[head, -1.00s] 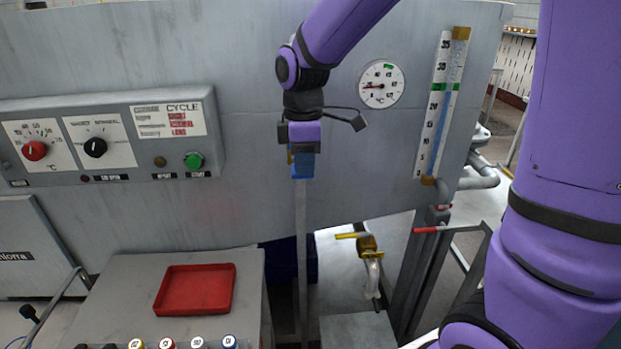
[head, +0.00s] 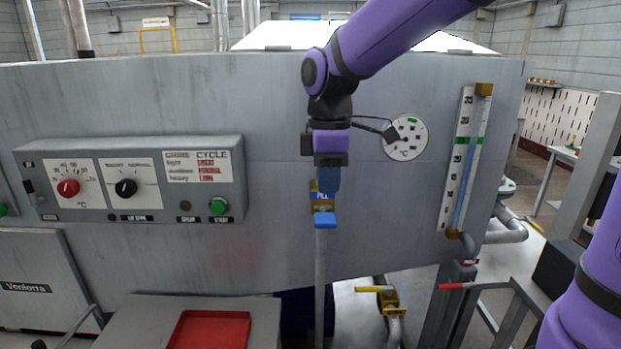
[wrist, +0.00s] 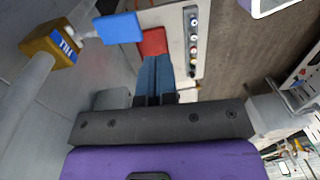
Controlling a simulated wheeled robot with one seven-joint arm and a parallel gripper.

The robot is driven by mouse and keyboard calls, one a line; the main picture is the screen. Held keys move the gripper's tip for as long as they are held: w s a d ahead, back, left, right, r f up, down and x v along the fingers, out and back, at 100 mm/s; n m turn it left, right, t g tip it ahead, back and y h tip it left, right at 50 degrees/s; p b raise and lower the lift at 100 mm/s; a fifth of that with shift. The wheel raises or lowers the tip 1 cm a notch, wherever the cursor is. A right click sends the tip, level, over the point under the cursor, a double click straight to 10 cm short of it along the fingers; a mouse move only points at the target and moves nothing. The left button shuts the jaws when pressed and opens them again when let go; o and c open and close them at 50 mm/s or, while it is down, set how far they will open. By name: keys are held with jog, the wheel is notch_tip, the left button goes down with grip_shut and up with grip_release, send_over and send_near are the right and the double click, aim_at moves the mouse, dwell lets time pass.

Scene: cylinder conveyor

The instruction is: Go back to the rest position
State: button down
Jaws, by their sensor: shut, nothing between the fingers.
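My gripper (head: 328,186) hangs pointing down in front of the grey machine wall, with its blue fingers (wrist: 154,76) shut and nothing between them. Just below it in the head view is a brass valve marked FILL (head: 317,198) with a blue handle (head: 325,220) on a vertical pipe (head: 320,270). In the wrist view the valve (wrist: 52,44) and its blue handle (wrist: 118,28) lie to the left of the fingers, apart from them.
A control panel (head: 130,180) with knobs and a green button is left of my gripper. A round dial (head: 405,138) and a tall scale (head: 465,160) are to its right. A red tray (head: 210,330) lies on a bench below. A yellow-handled valve (head: 388,300) sits low down.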

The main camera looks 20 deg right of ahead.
jog(key=s+d+r+m+t, duration=0.1)
jog(key=s+d+m+t, duration=0.2)
jog(key=s+d+m, duration=0.2)
jog(key=s+d+r+m+t, duration=0.2)
jog(key=s+d+m, duration=0.3)
jog(key=s+m, duration=0.4)
jog(key=s+t, duration=0.1)
jog(key=s, duration=0.2)
jog(key=shift+s, duration=0.1)
dwell(1.3)
